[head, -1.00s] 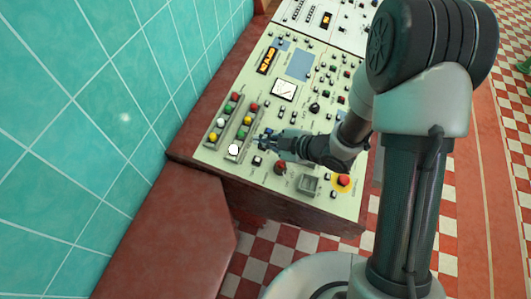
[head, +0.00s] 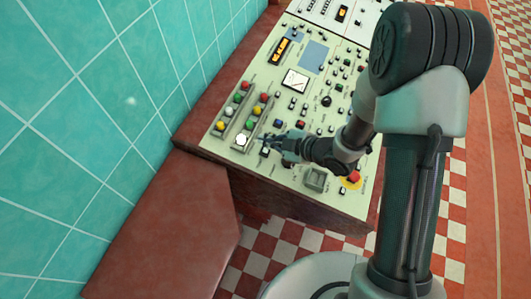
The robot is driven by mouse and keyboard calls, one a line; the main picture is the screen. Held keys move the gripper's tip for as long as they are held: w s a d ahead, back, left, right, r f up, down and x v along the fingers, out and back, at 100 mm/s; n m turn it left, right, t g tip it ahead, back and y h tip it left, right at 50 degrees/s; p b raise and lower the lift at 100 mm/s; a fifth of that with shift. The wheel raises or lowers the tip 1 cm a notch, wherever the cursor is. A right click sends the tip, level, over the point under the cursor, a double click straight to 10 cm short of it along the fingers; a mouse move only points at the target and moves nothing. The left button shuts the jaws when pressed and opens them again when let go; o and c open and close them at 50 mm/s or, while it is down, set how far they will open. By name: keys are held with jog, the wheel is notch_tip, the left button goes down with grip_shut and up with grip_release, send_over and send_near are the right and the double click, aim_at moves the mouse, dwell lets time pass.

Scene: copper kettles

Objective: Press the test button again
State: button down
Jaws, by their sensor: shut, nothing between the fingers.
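A cream control panel (head: 238,158) with several buttons, lamps and switches slopes away from me in the head view. My gripper (head: 266,145) is shut and empty, low over the near left part of the panel. Its tips are just right of a white round button or lamp (head: 241,139) at the near end of a strip of coloured lamps. I cannot tell whether the tips touch the panel. The labels are too small to read, so I cannot tell which control is the test button. My gripper and arm hide part of the panel's near middle.
A red button on a yellow disc (head: 353,177) sits at the near right, close to my arm. A dial (head: 295,80) and an orange-lit display (head: 281,50) lie farther up. A teal tiled wall (head: 90,110) bounds the left, above a red ledge (head: 165,225).

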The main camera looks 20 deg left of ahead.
aim_at(267, 154)
jog(key=shift+a+f+b, duration=0.2)
jog(key=shift+f+b, duration=0.5)
jog(key=shift+f, duration=0.3)
jog(key=shift+a+f+b, duration=0.2)
jog(key=shift+f+b, duration=0.45)
jog(key=shift+f, duration=0.3)
jog(key=shift+f, duration=0.15)
jog(key=shift+a+f+b, duration=0.1)
jog(key=shift+f+b, duration=0.15)
jog(key=shift+b, duration=0.2)
jog(key=shift+f+b, duration=0.35)
jog(key=shift+b, duration=0.05)
jog(key=shift+r, duration=0.15)
dwell(0.3)
jog(key=shift+r+p, duration=0.5)
jog(key=shift+r, duration=0.15)
jog(key=shift+r, duration=0.1)
jog(key=shift+d+r+p, duration=0.2)
jog(key=shift+r+p, duration=0.4)
jog(key=shift+r, duration=0.2)
jog(key=shift+d+r+p, duration=0.25)
jog(key=shift+r+p, duration=0.4)
jog(key=shift+r, duration=0.1)
jog(key=shift+d+r+p, duration=0.2)
jog(key=shift+r+p, duration=0.4)
jog(key=shift+r, duration=0.2)
dwell(1.5)
